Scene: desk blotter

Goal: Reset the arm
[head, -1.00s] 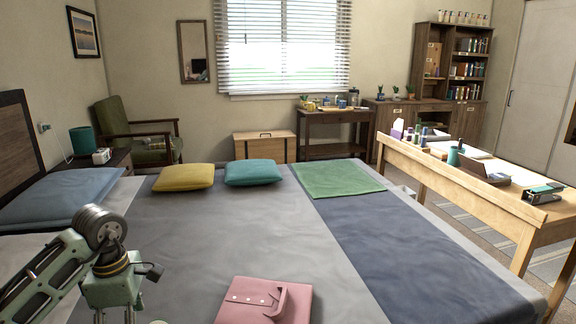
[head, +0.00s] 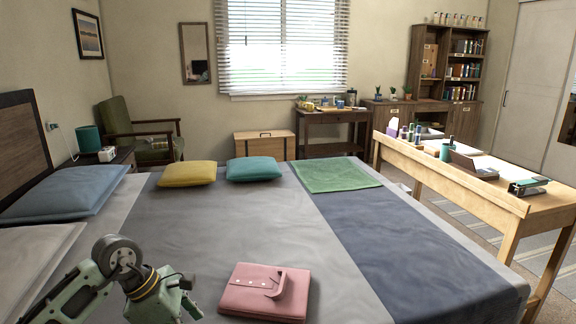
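My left arm comes in at the lower left, over the bed (head: 240,220). My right arm and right gripper are not in view.
Yellow (head: 187,173) and teal (head: 253,169) cushions and a green cloth (head: 335,174) lie at the bed's far side. A blue pillow (head: 65,192) is at the left. A wooden desk (head: 470,190) with several items stands right. The bed's middle is clear.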

